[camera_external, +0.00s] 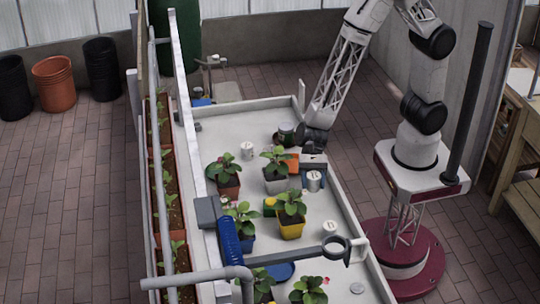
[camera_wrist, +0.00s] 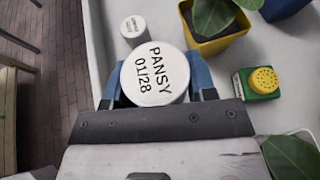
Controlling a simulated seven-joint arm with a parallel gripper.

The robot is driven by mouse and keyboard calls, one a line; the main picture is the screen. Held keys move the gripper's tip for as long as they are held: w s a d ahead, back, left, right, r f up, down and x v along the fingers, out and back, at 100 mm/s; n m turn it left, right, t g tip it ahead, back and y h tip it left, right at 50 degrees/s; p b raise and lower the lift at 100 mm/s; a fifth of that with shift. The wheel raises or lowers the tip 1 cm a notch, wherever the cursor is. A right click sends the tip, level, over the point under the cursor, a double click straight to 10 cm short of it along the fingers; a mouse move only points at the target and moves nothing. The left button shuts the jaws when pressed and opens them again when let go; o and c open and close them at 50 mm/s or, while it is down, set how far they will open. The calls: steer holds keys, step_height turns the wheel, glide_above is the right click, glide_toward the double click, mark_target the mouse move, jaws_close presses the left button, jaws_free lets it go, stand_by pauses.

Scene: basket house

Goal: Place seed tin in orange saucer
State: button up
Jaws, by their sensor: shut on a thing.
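The seed tin (camera_wrist: 156,78) has a white lid reading "PANSY 01/28"; it also shows in the external view (camera_external: 314,182) below my gripper. My gripper (camera_external: 312,166) is shut on it, with a blue finger on either side in the wrist view. The fingertips themselves are partly hidden, and I cannot tell whether the tin touches the bench. An orange flat-looking thing (camera_external: 291,162) lies just left of my gripper in the external view, partly hidden by a plant; it may be the orange saucer, but its shape is unclear. The wrist view shows no orange saucer.
A smaller white-lidded tin (camera_wrist: 132,27) stands beyond the held one. A yellow pot (camera_wrist: 216,45) with a plant and a green shaker with a yellow cap (camera_wrist: 262,82) stand to the right.

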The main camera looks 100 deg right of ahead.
steer(key=s+d+m+t, duration=0.1)
steer(key=s+d, duration=0.3)
steer(key=d, duration=0.4)
steer(key=s+d+f+m+t+h, duration=0.1)
steer(key=s+d, duration=0.3)
steer(key=d, duration=0.4)
steer(key=s+d+f+m+t, duration=0.1)
steer(key=s+d+t, duration=0.1)
steer(key=d, duration=0.5)
steer(key=shift+s+d+m+h, duration=0.15)
steer(key=shift+s+d, duration=0.05)
steer(key=shift+s, duration=0.25)
steer(key=shift+s+d+m+h, duration=0.15)
steer(key=shift+s+d, duration=0.05)
steer(key=shift+s, duration=0.25)
steer(key=shift+s+d, duration=0.5)
steer(key=shift+s, duration=0.1)
steer(key=shift+w, duration=0.15)
glide_above(286, 159)
steer(key=a, duration=0.5)
steer(key=shift+w+d+f, duration=0.15)
steer(key=shift+w+f, duration=0.05)
steer(key=shift+f, duration=0.5)
steer(key=shift+w+f, duration=0.1)
steer(key=shift+w, duration=0.4)
steer(key=shift+f, duration=1.75)
steer(key=shift+s+f, duration=0.1)
steer(key=shift+f, duration=0.5)
